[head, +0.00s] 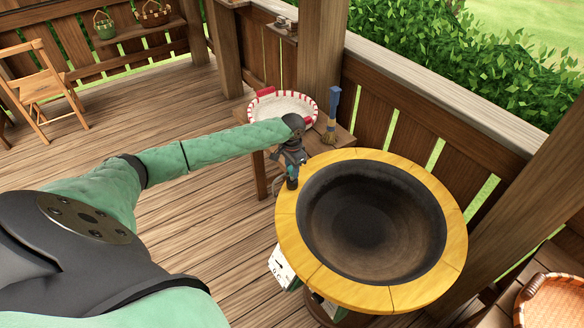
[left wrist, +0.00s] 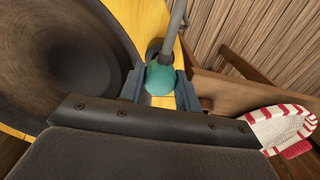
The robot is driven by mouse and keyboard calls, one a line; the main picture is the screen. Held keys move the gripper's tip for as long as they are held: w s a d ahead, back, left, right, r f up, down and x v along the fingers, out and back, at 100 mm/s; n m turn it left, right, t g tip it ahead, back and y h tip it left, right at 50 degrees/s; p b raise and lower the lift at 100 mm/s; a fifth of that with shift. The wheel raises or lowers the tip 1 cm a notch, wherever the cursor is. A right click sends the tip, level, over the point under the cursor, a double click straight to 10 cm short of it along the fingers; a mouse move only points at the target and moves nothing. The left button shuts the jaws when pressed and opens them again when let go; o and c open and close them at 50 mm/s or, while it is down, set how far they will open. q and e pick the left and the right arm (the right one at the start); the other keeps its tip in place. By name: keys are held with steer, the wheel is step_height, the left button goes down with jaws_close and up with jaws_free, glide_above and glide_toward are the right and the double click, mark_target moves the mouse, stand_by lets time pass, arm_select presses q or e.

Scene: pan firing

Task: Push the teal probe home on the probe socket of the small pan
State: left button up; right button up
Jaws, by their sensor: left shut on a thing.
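The small pan (head: 372,222) is a wide dark bowl set in a yellow segmented rim (head: 288,235). It also fills the left of the left wrist view (left wrist: 50,60). My left gripper (head: 291,180) is at the rim's upper left edge in the head view. In the left wrist view the gripper (left wrist: 160,92) is shut on the rounded teal probe (left wrist: 160,76), with a grey rod running up from it. A dark ring-like part, perhaps the socket, shows partly behind the probe; I cannot tell whether the probe is seated in it. My right gripper is not in view.
A red-and-white basket (head: 284,105) and a blue-handled brush (head: 333,112) stand on a wooden side table behind the pan. A wicker tray (head: 552,302) is at lower right. Wooden railing and a post close off the back.

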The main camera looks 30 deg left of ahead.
arm_select(q)
steer(key=shift+f, duration=0.35)
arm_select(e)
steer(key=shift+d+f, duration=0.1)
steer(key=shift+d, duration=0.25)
arm_select(q)
steer(key=shift+f, duration=0.25)
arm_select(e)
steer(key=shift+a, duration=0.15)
arm_select(q)
steer(key=shift+f, duration=0.35)
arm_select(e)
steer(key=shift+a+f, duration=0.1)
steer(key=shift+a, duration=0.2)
arm_select(q)
steer(key=shift+f+b, duration=0.35)
steer(key=shift+f, duration=0.3)
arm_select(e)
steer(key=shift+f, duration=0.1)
arm_select(q)
steer(key=o, duration=1.1)
steer(key=shift+a+f, duration=0.1)
